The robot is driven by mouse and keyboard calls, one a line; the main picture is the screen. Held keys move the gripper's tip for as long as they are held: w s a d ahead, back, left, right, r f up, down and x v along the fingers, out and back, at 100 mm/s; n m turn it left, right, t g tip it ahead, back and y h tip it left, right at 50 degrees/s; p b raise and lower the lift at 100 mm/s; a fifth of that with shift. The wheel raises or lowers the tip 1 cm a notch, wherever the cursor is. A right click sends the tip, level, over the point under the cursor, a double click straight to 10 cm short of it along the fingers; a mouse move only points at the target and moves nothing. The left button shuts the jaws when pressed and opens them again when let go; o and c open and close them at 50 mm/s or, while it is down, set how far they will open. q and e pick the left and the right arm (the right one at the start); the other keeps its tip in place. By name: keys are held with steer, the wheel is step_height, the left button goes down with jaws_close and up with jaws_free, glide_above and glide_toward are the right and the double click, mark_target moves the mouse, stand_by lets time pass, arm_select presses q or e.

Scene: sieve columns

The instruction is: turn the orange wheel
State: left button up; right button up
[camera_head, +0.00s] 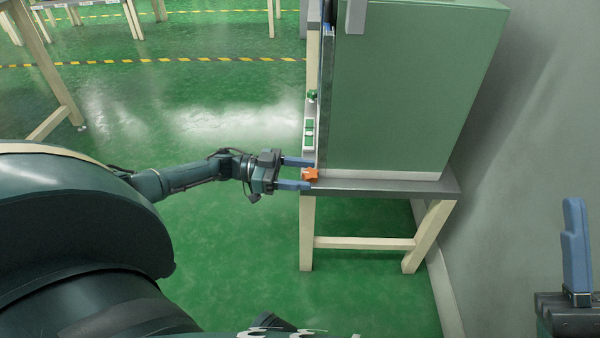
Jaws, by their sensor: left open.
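The orange wheel (311,174) is small and sits low on the front of a green cabinet (400,100), near the cabinet's bottom edge. My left gripper (303,174) reaches it from the left. The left gripper is open, with one blue finger above the wheel in the picture and one below it. I cannot tell whether either finger touches the wheel. My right gripper (577,250) shows only in part at the lower right edge, with one blue finger pointing up. Its other finger is out of view.
The cabinet stands on a table (440,187) with a grey top and pale legs, next to a grey wall (540,130). Green fittings (309,130) are on the cabinet's front above the wheel. Green floor (220,240) lies open to the left.

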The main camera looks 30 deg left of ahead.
arm_select(q)
steer(key=shift+a, duration=0.1)
steer(key=v, duration=1.3)
